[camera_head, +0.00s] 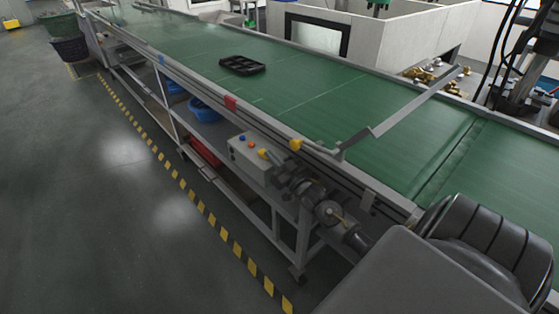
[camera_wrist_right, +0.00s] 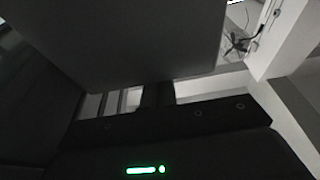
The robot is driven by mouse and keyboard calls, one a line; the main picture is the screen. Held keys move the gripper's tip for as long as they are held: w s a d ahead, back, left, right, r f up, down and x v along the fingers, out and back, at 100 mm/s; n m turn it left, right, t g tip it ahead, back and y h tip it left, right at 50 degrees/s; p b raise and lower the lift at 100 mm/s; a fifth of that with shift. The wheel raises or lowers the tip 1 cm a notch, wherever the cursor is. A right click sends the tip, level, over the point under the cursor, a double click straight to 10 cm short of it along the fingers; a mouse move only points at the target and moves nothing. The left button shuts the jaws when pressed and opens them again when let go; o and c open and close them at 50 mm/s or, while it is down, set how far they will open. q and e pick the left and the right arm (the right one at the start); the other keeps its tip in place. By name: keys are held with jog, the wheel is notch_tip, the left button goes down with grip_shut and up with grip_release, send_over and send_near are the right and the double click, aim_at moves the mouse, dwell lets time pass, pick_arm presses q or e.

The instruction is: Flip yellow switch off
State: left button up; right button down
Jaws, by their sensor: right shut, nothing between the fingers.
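The yellow switch (camera_head: 262,153) sits on a grey control box (camera_head: 243,157) hung on the near side of the conveyor frame. A blue and a red button are beside it on the same box. My right gripper (camera_head: 272,161) is shut and empty, its fingertips at the right end of the box, very near the switch. I cannot tell whether they touch it. In the right wrist view, the closed dark fingers (camera_wrist_right: 158,94) point at a large grey surface, and the switch is not visible there. My left gripper is not in view.
The green conveyor belt (camera_head: 310,82) runs behind the box, with a black tray (camera_head: 242,66) on it. A metal guide bar (camera_head: 405,110) crosses the belt. Blue bins (camera_head: 205,109) sit on the shelf below. The floor at left is open beyond a yellow-black stripe.

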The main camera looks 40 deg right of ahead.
jog(key=shift+d+f+p, duration=0.1)
jog(key=shift+p, duration=0.4)
jog(key=shift+r+p, duration=0.3)
jog(key=r+p, duration=0.4)
jog(key=shift+s+r, duration=0.1)
jog(key=shift+s, duration=0.1)
pick_arm(q)
jog(key=b, duration=0.3)
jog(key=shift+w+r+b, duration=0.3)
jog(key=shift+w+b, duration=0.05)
jog(key=shift+b, duration=0.05)
pick_arm(e)
jog(key=s+f, duration=0.5)
jog(key=s, duration=0.4)
jog(key=shift+f, duration=0.25)
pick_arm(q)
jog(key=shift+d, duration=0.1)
